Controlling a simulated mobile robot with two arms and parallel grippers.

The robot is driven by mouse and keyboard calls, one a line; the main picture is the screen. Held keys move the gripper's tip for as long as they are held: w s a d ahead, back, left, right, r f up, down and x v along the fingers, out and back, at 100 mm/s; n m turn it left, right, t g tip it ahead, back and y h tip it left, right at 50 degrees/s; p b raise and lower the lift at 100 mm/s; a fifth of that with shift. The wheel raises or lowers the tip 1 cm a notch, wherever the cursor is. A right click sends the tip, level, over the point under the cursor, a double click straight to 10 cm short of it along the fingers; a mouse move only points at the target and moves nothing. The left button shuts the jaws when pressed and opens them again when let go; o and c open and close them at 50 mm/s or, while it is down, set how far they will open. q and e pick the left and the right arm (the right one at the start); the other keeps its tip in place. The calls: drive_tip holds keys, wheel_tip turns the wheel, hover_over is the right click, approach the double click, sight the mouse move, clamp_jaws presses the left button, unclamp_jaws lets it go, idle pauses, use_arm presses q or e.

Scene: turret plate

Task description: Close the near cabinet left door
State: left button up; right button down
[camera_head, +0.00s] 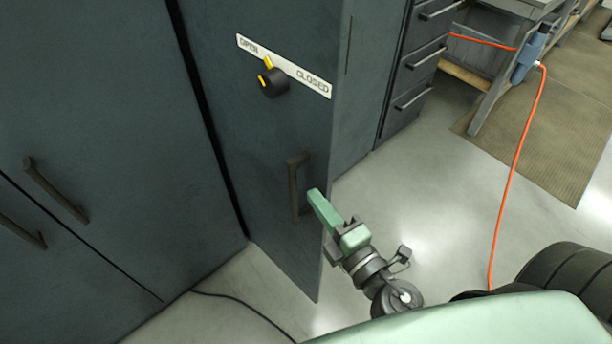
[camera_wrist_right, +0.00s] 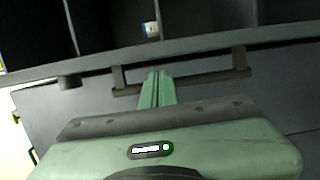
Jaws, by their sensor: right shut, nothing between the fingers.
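The near cabinet left door (camera_head: 255,140) is a dark grey-blue panel standing out from the cabinet, its free edge on the right in the head view. It carries a dark bar handle (camera_head: 293,188) low near that edge. In the wrist view the handle (camera_wrist_right: 210,80) runs across just beyond my fingertips, with dark open compartments (camera_wrist_right: 110,25) past the door's edge. My right gripper (camera_head: 314,196) has green fingers pressed together, holding nothing. Its tips are close to the handle's right side; I cannot tell if they touch. The fingers also show in the wrist view (camera_wrist_right: 156,76). My left gripper is out of view.
A black knob (camera_head: 273,83) with yellow marks sits by an OPEN/CLOSED label (camera_head: 312,83). Other cabinet doors (camera_head: 90,120) with handles stand left. Drawers (camera_head: 415,70) stand behind. An orange cable (camera_head: 514,170) and a dark cable (camera_head: 240,302) cross the floor. Floor right of the door is mostly clear.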

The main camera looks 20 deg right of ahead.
sight(307, 186)
drive_tip(key=w, duration=0.1)
drive_tip(key=w+p, duration=0.1)
drive_tip(key=w, duration=0.2)
drive_tip(key=shift+a+r, duration=0.1)
drive_tip(key=shift+a, duration=0.2)
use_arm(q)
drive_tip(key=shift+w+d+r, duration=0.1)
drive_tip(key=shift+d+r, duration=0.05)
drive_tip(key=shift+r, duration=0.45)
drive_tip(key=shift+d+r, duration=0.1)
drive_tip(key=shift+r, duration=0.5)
use_arm(e)
drive_tip(key=shift+w+a, duration=0.1)
drive_tip(key=shift+w, duration=0.25)
